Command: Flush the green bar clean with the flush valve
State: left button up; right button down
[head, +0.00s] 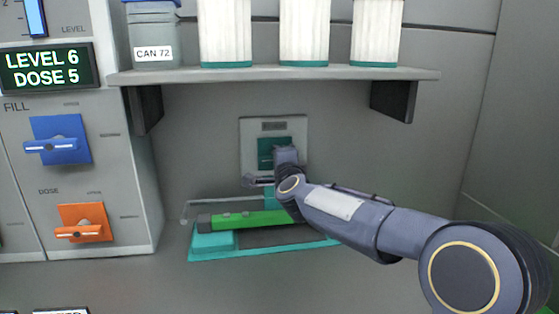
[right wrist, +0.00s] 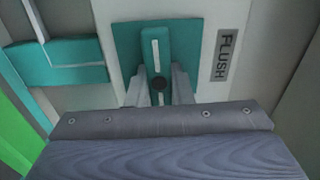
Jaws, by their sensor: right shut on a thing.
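The green bar (head: 255,219) lies lengthwise in a teal cradle (head: 212,240) low against the back wall, with small dark spots on its top. A strip of green shows at the left of the right wrist view (right wrist: 12,135). The flush valve (head: 268,150) is a teal handle on a teal square, on a pale plate above the bar. In the wrist view its handle (right wrist: 156,45) has a white stripe running up the picture, beside a FLUSH label. My right gripper (right wrist: 158,85) is shut on this handle, a finger on each side. My right wrist hides the bar's right end.
A shelf (head: 270,75) with white canisters and a can marked CAN 72 (head: 152,35) hangs above. At the left, a panel (head: 120,180) has a blue fill handle (head: 60,140), an orange dose handle (head: 84,223) and a display reading LEVEL 6, DOSE 5 (head: 48,67).

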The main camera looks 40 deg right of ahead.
jog(key=c, duration=1.3)
grip_release()
jog(key=shift+s, duration=0.1)
jog(key=p+v, duration=0.1)
jog(key=v, duration=0.6)
jog(key=shift+s+a, duration=0.15)
jog(key=shift+s, duration=0.2)
